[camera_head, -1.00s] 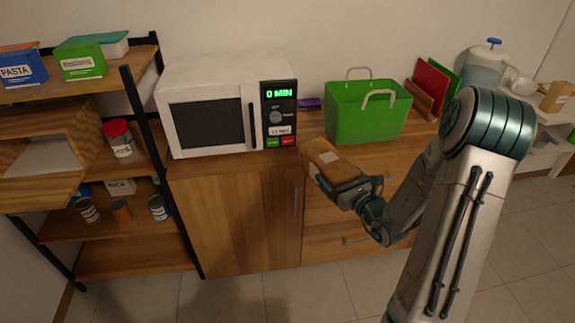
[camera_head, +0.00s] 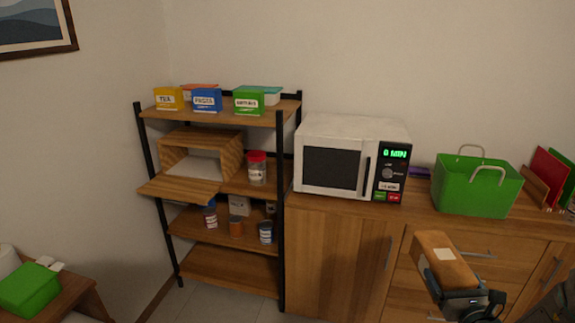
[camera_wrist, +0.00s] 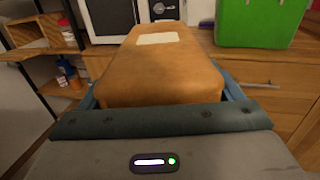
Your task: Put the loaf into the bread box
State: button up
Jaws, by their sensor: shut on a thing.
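The loaf (camera_head: 447,262) is brown with a pale label on top. My gripper (camera_head: 462,296) is shut on it and holds it in front of the wooden cabinet's drawers. In the wrist view the loaf (camera_wrist: 160,72) fills the middle, with the fingers at both sides of its near end. The bread box (camera_head: 202,151) is a wooden box on the middle shelf of the rack at the left. Its front flap (camera_head: 180,190) is folded down and sticks out, and its inside looks empty. The loaf is well to the right of the box.
A microwave (camera_head: 332,169) and a green basket (camera_head: 474,190) stand on the cabinet. A jar with a red lid (camera_head: 257,169) stands right beside the bread box. The rack's black post (camera_head: 280,210) is at its front right. Open floor lies before the rack.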

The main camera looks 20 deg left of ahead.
aim_at(214, 167)
jog(key=u, duration=0.5)
jog(key=i, duration=0.45)
jog(key=u, duration=1.1)
jog(key=i, duration=0.7)
jog(key=u, duration=0.25)
